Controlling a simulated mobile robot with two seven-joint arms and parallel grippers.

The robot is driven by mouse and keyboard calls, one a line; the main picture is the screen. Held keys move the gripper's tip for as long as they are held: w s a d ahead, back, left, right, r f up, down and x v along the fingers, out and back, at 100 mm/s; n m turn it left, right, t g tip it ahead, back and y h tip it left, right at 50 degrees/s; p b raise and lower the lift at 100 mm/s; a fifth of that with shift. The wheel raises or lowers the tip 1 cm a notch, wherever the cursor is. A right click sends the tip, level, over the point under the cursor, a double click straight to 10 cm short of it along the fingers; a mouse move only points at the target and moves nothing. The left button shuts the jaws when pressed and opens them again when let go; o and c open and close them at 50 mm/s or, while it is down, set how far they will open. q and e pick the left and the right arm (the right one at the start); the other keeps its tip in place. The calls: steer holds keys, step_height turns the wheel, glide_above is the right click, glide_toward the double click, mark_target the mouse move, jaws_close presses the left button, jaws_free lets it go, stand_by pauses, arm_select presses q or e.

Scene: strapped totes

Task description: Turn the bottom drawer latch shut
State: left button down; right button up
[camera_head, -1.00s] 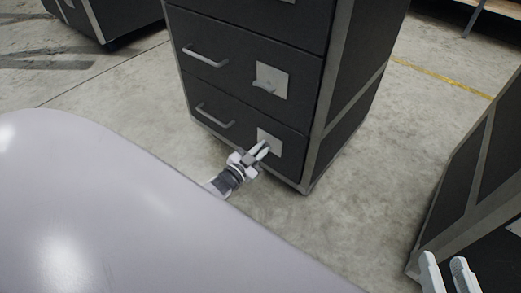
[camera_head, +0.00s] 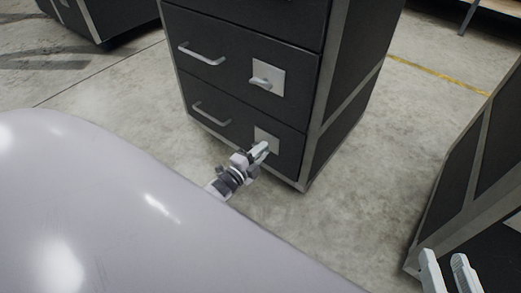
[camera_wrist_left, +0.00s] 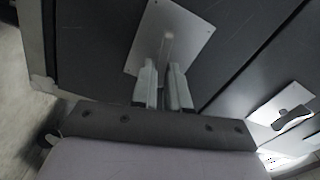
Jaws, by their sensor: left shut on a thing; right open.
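The bottom drawer (camera_head: 196,122) of a dark cabinet is closed, with a bar handle (camera_head: 211,114) at its left. Its latch plate (camera_head: 267,134), a light square, is at its right and partly hidden by my left gripper (camera_head: 262,150). In the left wrist view the plate (camera_wrist_left: 190,28) lies ahead of the fingers, and the pale latch knob (camera_wrist_left: 168,40) reaches between the fingertips. My left gripper (camera_wrist_left: 163,72) is shut on this latch. The latch's turn angle is hard to see. My right gripper (camera_head: 449,266) is open and empty at the lower right.
The drawer above has its own handle (camera_head: 201,54) and a latch on a plate (camera_head: 277,72). Another dark cabinet (camera_head: 455,190) stands at the right, near my right gripper. Concrete floor (camera_head: 365,185) is clear between the cabinets.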

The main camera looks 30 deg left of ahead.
arm_select(q)
steer(key=shift+f+m, duration=0.2)
steer(key=shift+m, duration=1.3)
steer(key=c, duration=1.2)
jaws_free()
steer(key=shift+c, duration=0.2)
steer(key=s+p, duration=0.3)
steer(key=s, duration=0.4)
steer(key=shift+a, duration=0.3)
arm_select(e)
steer(key=shift+w+a+f+m+g+y, duration=0.15)
steer(key=shift+a+m+g, duration=0.1)
steer(key=shift+a+g, duration=0.15)
steer(key=shift+w+a+r+m+g+y, duration=0.15)
steer(key=shift+a+m+g, duration=0.15)
steer(key=shift+a, duration=0.2)
